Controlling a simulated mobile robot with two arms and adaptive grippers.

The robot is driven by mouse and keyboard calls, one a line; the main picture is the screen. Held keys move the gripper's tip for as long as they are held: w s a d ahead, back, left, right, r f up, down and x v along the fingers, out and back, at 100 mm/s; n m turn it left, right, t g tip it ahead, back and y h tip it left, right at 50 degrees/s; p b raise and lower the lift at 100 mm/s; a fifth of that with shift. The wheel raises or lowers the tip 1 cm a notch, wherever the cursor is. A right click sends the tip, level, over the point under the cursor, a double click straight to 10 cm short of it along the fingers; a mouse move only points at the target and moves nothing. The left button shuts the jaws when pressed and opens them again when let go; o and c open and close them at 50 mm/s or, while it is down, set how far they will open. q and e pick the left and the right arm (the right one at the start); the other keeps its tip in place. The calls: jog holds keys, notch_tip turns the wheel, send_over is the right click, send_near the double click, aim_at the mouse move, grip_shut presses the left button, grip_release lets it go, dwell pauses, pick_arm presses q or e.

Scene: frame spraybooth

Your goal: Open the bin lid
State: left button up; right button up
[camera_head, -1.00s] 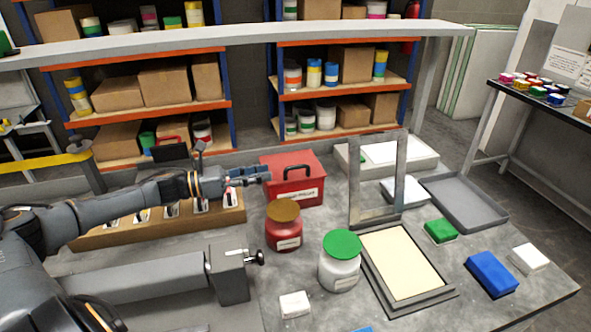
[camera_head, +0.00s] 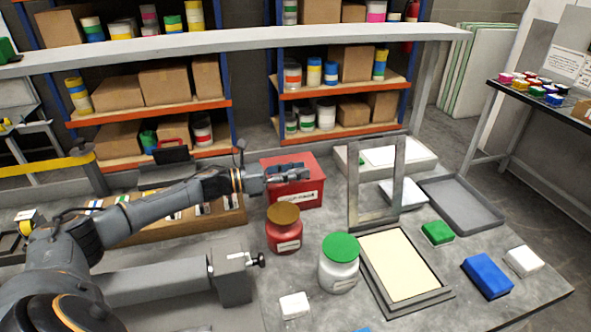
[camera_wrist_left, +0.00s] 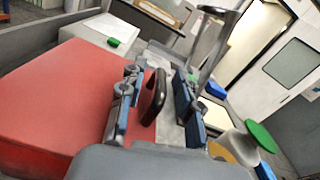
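The red bin (camera_head: 308,196) stands on the grey bench, upright, with a pale label on its front and its lid down. My left gripper (camera_head: 303,172) is over the lid and hides the handle in the head view. In the left wrist view, the bin's red top (camera_wrist_left: 60,95) fills the left side, and the black handle (camera_wrist_left: 153,97) stands between my left gripper's two fingers (camera_wrist_left: 158,108). The fingers are apart, with a gap visible beside the handle. My right gripper is not in view.
A red jar (camera_head: 284,235) with a brown lid and a white jar (camera_head: 339,270) with a green lid stand in front of the bin. An upright grey frame (camera_head: 355,190) stands to its right. A long shelf (camera_head: 240,42) crosses above the bench's back.

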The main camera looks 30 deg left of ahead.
pick_arm(q)
grip_shut()
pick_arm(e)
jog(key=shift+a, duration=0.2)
pick_arm(q)
jog(key=shift+a+r, duration=0.1)
jog(key=shift+w+a+r+n, duration=0.2)
jog(key=shift+r+n, duration=0.55)
jog(key=shift+n, duration=0.05)
jog(key=w+a+r+n+b, duration=0.3)
jog(key=w+a+r+n, duration=0.4)
jog(key=n, duration=0.8)
jog(key=shift+w+a, duration=1.65)
jog(key=shift+a, duration=0.9)
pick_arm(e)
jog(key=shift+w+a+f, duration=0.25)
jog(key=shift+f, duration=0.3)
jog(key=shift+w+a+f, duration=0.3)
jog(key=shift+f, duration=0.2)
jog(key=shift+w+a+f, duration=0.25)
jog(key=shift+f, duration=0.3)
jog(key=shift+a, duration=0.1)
